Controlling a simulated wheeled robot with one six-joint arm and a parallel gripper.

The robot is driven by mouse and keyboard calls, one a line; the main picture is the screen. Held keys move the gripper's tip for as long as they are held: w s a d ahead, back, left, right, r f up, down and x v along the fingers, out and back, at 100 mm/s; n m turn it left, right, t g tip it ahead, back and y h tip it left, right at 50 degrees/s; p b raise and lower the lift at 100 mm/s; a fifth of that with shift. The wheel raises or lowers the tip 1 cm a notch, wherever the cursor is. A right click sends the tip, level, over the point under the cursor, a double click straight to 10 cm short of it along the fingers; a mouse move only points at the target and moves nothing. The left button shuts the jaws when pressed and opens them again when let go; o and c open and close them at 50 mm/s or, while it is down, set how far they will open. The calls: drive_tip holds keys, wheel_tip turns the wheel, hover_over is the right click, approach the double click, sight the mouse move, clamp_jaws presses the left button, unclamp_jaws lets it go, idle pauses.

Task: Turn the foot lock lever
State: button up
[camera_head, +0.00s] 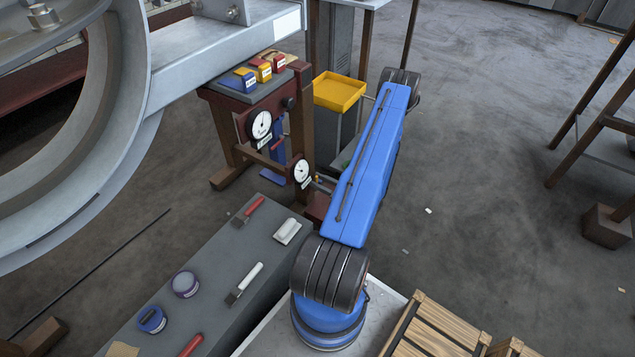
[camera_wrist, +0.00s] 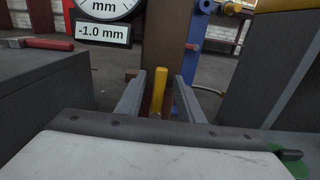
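A yellow upright bar (camera_wrist: 160,90), which looks like the lever's handle, stands in the middle of the wrist view. My gripper (camera_wrist: 160,95) is open, with one grey finger on each side of the bar. Gaps show between the bar and both fingers; I cannot tell how far in depth the bar lies between them. The bar's lower end is hidden behind my gripper body. A brown wooden post (camera_wrist: 165,40) stands behind the bar.
A dial gauge (camera_wrist: 105,8) with a "-1.0 mm" label (camera_wrist: 102,32) hangs at upper left. A blue bracket (camera_wrist: 192,45) is right of the post. In the head view, a grey bench (camera_head: 215,270) with brushes and tins stands left of my arm, and a yellow tray (camera_head: 340,91) lies beyond.

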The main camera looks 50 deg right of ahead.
drive_tip(key=shift+s, duration=0.15)
drive_tip(key=shift+s+d, duration=0.1)
drive_tip(key=shift+s, duration=0.65)
drive_tip(key=s, duration=0.6)
drive_tip(key=shift+d, duration=0.25)
idle(0.5)
